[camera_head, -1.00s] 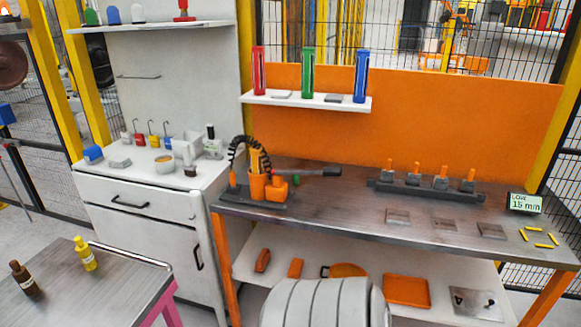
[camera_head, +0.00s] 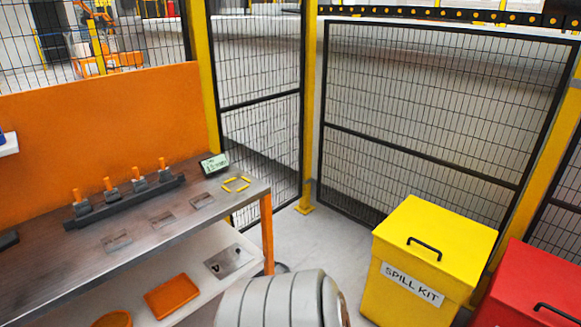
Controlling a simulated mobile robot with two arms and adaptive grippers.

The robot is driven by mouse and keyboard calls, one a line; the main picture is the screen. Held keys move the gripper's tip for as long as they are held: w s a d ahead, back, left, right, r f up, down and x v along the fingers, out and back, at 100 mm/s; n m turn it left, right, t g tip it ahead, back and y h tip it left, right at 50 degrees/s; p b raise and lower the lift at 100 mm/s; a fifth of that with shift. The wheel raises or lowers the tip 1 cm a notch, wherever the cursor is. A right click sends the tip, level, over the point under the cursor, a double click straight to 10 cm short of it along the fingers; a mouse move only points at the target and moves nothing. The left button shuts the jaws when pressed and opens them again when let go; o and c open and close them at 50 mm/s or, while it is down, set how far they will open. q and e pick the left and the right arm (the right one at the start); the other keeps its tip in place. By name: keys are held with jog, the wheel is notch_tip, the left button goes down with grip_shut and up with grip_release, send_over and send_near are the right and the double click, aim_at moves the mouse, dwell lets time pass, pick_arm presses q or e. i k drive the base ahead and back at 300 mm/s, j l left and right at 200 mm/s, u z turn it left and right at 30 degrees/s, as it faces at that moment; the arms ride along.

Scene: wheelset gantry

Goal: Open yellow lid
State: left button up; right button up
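A yellow box labelled "SPILL KIT" (camera_head: 400,290) stands on the floor at the lower right. Its yellow lid (camera_head: 440,226) lies closed on top and has a black bar handle (camera_head: 424,248) near the front edge. Neither of my grippers shows in the view.
A red bin (camera_head: 530,290) with a black handle stands right beside the yellow box. A workbench (camera_head: 140,236) with a lower shelf fills the left side. Mesh fence panels (camera_head: 420,110) close off the back. Grey floor (camera_head: 325,245) is free between the bench and the yellow box.

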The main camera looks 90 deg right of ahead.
aim_at(459, 247)
jog(key=j+z, duration=0.2)
jog(key=z, duration=3.65)
jog(key=i, duration=0.45)
